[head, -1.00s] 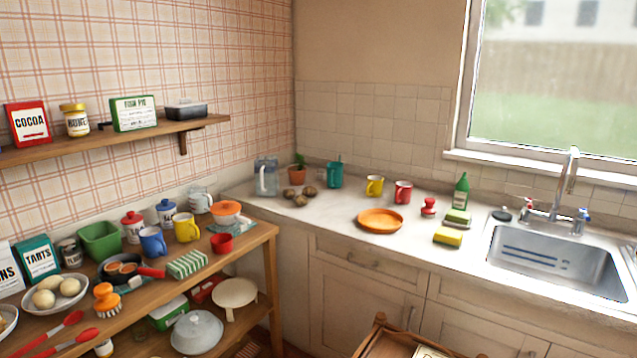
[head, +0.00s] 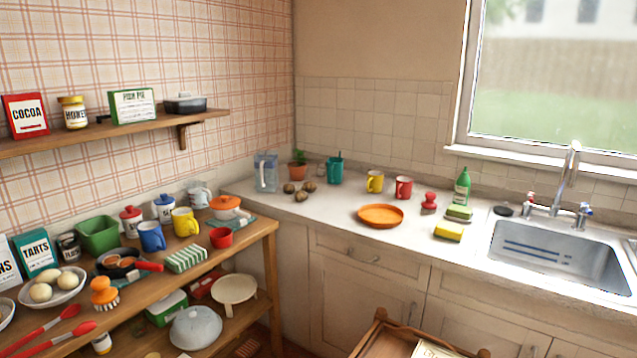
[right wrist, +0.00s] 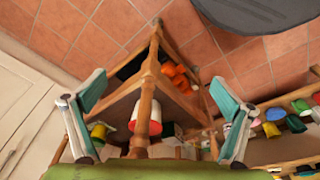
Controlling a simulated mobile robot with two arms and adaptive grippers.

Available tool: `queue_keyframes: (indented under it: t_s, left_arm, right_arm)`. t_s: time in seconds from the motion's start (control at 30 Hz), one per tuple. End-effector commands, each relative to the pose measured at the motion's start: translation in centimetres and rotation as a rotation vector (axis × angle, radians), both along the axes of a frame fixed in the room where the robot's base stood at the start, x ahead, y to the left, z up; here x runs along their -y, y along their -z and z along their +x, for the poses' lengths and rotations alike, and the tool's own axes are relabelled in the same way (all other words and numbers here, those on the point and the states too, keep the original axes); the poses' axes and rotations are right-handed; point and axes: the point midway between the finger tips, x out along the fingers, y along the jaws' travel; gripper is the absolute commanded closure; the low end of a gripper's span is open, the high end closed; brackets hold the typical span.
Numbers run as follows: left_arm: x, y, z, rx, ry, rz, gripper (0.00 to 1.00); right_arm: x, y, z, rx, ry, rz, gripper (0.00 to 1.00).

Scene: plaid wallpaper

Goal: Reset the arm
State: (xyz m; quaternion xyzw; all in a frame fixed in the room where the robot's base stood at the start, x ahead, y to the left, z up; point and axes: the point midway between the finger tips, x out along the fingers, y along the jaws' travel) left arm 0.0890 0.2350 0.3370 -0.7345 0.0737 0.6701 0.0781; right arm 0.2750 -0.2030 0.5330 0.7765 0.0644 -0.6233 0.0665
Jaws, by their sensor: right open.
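My right gripper (right wrist: 155,118) shows in the right wrist view. Its two teal-padded fingers are spread wide apart with nothing held between them. Beyond the fingers are a wooden frame (right wrist: 148,75) and a red and white object (right wrist: 146,120), both apart from the pads as far as I can tell. Neither gripper shows in the head view, so my left gripper is out of sight.
In the head view, a crowded wooden shelf unit (head: 262,236) stands at the left below a wall shelf (head: 150,131). The counter (head: 335,215) holds an orange plate (head: 381,215), mugs and a sink (head: 560,256). A wooden piece of furniture (head: 380,334) stands at the bottom. Terracotta tiles (right wrist: 115,25) cover the floor.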

Motion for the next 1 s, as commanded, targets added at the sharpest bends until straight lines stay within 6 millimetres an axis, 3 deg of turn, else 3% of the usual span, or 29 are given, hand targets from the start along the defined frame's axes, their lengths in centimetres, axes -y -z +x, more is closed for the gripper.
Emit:
queue_keyframes:
  t_s: [0.03, 0.2, 0.4, 0.5, 0.7, 1.0]
  left_arm:
    - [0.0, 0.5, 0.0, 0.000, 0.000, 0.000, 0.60]
    - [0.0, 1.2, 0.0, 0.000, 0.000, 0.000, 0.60]
    - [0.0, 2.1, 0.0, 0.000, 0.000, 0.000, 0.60]
    - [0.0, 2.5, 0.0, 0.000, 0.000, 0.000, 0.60]
    - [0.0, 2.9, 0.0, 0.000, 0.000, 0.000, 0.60]
    - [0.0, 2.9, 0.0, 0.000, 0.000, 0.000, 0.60]
  right_arm:
    - [0.1, 2.7, -1.0, -0.016, -0.002, -0.002, 0.04]
    - [0.6, 10.1, -4.6, -0.050, -0.009, -0.006, 0.04]
    - [1.7, 17.3, -10.6, -0.088, -0.017, -0.011, 0.04]
    - [2.2, 19.8, -13.6, -0.103, -0.021, -0.014, 0.04]
    - [3.0, 22.1, -17.6, -0.122, -0.027, -0.017, 0.04]
    - [3.1, 22.2, -17.8, -0.122, -0.027, -0.017, 0.04]
